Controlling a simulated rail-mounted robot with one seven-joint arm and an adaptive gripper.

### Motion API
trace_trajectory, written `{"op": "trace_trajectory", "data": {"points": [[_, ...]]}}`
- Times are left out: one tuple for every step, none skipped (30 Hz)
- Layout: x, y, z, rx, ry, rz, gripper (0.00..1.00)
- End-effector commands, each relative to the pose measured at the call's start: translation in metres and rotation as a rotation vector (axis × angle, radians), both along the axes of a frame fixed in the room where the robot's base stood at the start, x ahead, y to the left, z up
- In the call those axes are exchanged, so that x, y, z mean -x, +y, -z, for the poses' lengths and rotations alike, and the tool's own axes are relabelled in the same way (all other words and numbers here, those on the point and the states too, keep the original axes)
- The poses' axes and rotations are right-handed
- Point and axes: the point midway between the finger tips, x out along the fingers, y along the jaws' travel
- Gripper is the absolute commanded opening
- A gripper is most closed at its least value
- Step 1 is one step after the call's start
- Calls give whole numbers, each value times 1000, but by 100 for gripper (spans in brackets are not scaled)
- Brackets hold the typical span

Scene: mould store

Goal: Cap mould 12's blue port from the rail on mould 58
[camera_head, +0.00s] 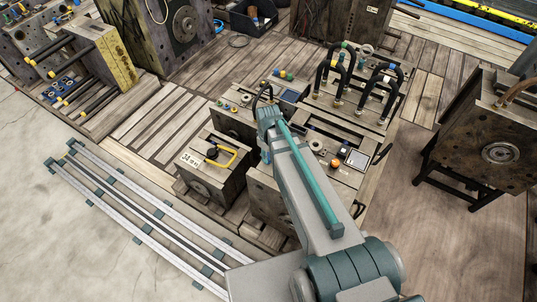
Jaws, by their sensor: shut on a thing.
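My arm reaches from the bottom right up to a teal wrist (268,116) over the central group of moulds. My gripper does not show beyond the wrist, so what it holds is hidden. More small coloured pieces (229,106) sit in a row on the mould top left of the wrist. I cannot read the numbers 12 or 58 on any mould, nor single out the blue port.
A small mould (205,180) with a number plate and a yellow-black handle stands left of my arm. Tall black hoses (335,70) arch above the moulds behind. A dark mould on a stand (490,140) is at right. Floor rails (140,210) run at lower left.

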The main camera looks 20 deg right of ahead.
Motion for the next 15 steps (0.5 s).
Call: {"op": "trace_trajectory", "data": {"points": [[0, 0, 0, 0, 0, 0, 15], [0, 0, 0, 0, 0, 0, 15], [0, 0, 0, 0, 0, 0, 15], [0, 0, 0, 0, 0, 0, 15], [0, 0, 0, 0, 0, 0, 15], [0, 0, 0, 0, 0, 0, 15], [0, 0, 0, 0, 0, 0, 15], [0, 0, 1, 0, 0, 0, 15], [0, 0, 1, 0, 0, 0, 15], [0, 0, 2, 0, 0, 0, 15], [0, 0, 2, 0, 0, 0, 15], [0, 0, 3, 0, 0, 0, 15], [0, 0, 4, 0, 0, 0, 15], [0, 0, 5, 0, 0, 0, 15], [0, 0, 6, 0, 0, 0, 15]]}}
